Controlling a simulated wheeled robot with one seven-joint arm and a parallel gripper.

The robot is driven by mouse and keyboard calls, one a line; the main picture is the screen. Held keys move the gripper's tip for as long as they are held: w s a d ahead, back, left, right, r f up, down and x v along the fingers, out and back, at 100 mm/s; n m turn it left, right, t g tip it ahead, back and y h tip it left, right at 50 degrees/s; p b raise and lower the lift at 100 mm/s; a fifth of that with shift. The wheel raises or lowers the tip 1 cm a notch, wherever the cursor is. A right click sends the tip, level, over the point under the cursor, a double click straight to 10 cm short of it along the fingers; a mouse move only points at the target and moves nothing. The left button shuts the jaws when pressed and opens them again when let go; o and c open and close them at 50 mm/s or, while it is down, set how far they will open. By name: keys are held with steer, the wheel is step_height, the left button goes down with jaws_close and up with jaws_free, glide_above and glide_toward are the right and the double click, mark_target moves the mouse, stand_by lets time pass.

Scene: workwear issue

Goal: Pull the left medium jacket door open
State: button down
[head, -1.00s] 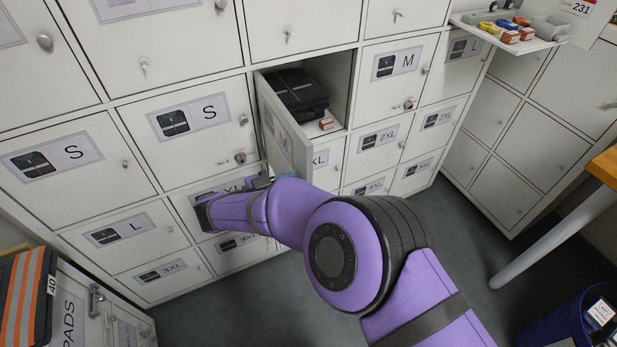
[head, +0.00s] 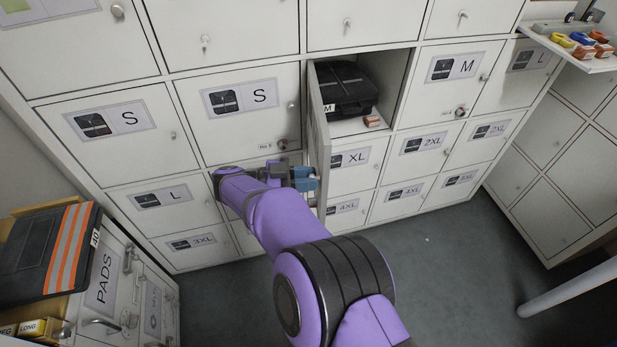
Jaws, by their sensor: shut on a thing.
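The left medium jacket door (head: 318,130) stands open, swung out from the left side of its compartment and seen almost edge-on. Its front face is turned left and its label cannot be read. Inside the open compartment (head: 390,88) lies a folded black jacket (head: 345,88) with a small M tag, with a small orange and white box (head: 372,121) in front of it. My gripper (head: 312,179) is at the lower outer part of the door, on its front-face side. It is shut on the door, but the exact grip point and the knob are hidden.
A closed M door (head: 450,68) is to the right of the compartment, and a closed S door (head: 242,110) is to the left. A shelf with small coloured items (head: 580,42) juts out at upper right. A pads cabinet (head: 110,275) stands at lower left.

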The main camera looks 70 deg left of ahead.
mark_target(321, 169)
steer(key=c, duration=1)
jaws_free()
steer(key=shift+o, duration=0.2)
steer(key=r, duration=0.3)
steer(key=shift+s+d+r, duration=0.1)
steer(key=shift+d+r, duration=0.1)
steer(key=shift+r, duration=0.1)
steer(key=s+d, duration=0.2)
steer(key=d, duration=0.5)
steer(key=s+d+r, duration=0.1)
steer(key=s+d, duration=0.1)
steer(key=d, duration=0.5)
steer(key=shift+s+d+r, duration=0.15)
steer(key=shift+s+d, duration=0.2)
steer(key=shift+d, duration=0.05)
